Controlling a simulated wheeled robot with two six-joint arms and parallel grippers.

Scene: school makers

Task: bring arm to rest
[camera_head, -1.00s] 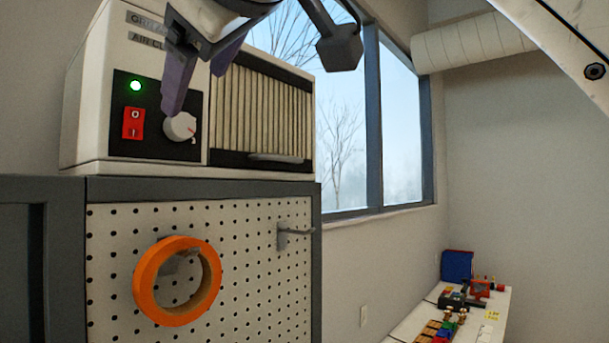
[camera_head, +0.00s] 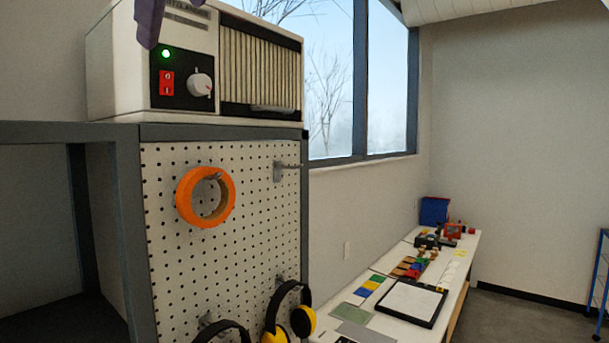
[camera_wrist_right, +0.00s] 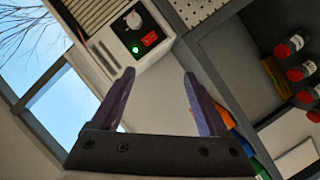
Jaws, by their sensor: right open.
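My right gripper (camera_wrist_right: 159,74) is open and empty in the right wrist view, its two purple fingers well apart. The air cleaner (camera_wrist_right: 105,35) shows beyond the fingertips there, with its green light, red switch and knob. In the head view, a purple finger of my gripper (camera_head: 149,20) hangs in at the top edge, in front of the air cleaner (camera_head: 262,62). The rest of that gripper is out of the head view. My left gripper is not in view.
The air cleaner stands on a grey cabinet with a pegboard side (camera_head: 180,260). An orange tape roll (camera_head: 183,198) and ear muffs (camera_head: 301,321) hang on the pegboard. A low bench (camera_head: 395,328) with colourful parts runs along the wall.

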